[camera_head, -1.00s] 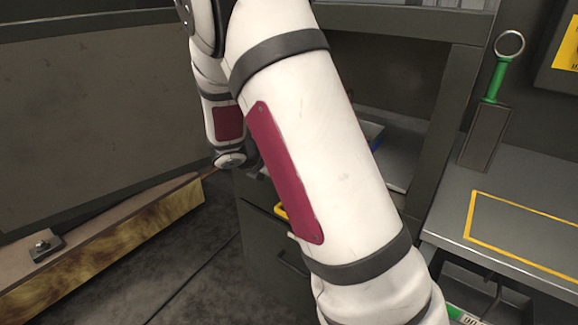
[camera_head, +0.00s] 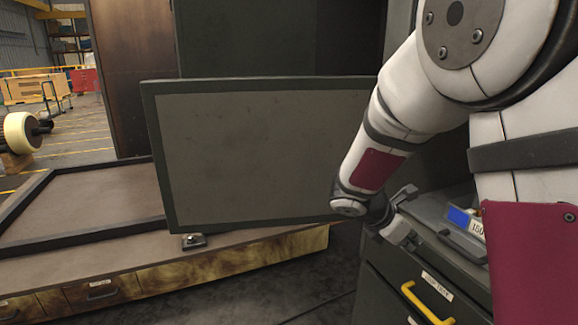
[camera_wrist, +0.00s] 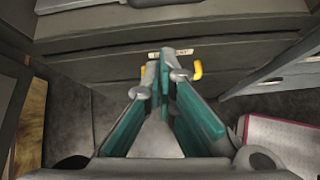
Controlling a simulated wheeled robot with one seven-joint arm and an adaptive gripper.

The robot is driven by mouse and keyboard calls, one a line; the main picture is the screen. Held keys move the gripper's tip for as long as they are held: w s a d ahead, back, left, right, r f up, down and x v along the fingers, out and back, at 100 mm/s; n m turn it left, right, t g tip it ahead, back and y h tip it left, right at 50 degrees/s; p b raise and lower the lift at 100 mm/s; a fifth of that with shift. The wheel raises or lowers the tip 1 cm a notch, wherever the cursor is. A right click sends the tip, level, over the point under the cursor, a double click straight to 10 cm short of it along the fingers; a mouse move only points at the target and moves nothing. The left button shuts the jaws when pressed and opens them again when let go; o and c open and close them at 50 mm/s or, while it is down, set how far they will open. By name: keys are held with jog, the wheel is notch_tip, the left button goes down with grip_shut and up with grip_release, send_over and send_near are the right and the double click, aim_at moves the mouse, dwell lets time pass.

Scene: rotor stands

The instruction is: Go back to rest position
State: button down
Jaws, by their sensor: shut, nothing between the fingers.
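My gripper (camera_head: 406,216) hangs at the end of my white arm, right of centre in the head view, in front of a dark drawer cabinet (camera_head: 380,283). In the wrist view my gripper (camera_wrist: 160,68) shows two teal fingers with grey tips close together, shut and with nothing held between them. Behind the tips is a drawer front with a small label (camera_wrist: 171,53) and a yellow handle (camera_wrist: 197,69). The yellow handle also shows below my gripper in the head view (camera_head: 427,304). My upper arm hides much of the right side of the head view.
A grey framed panel (camera_head: 265,155) stands left of my arm, above a low bench (camera_head: 110,262) with wooden drawers. A blue-and-white labelled bin (camera_head: 462,222) sits on the cabinet beside my gripper. Open floor and yellow barriers (camera_head: 32,90) lie far left.

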jog(key=s+a+r+m+g+y, duration=0.1)
jog(key=s+a+r+m+y, duration=0.1)
jog(key=s+r+m, duration=0.5)
jog(key=s+a+r+m+g+y, duration=0.15)
jog(key=s+m, duration=0.35)
jog(key=s, duration=0.7)
jog(key=s+a+m+t+y, duration=0.2)
jog(key=s+a+m+y, duration=0.55)
jog(key=s, duration=0.65)
notch_tip(320, 180, up, 14)
jog(key=a+t+h+p, duration=0.1)
jog(key=t+p, duration=0.1)
jog(key=p, duration=1.1)
jog(key=shift+s+a+r+m+h, duration=0.15)
jog(key=shift+a+m+h, duration=0.1)
jog(key=shift+m+h, duration=0.15)
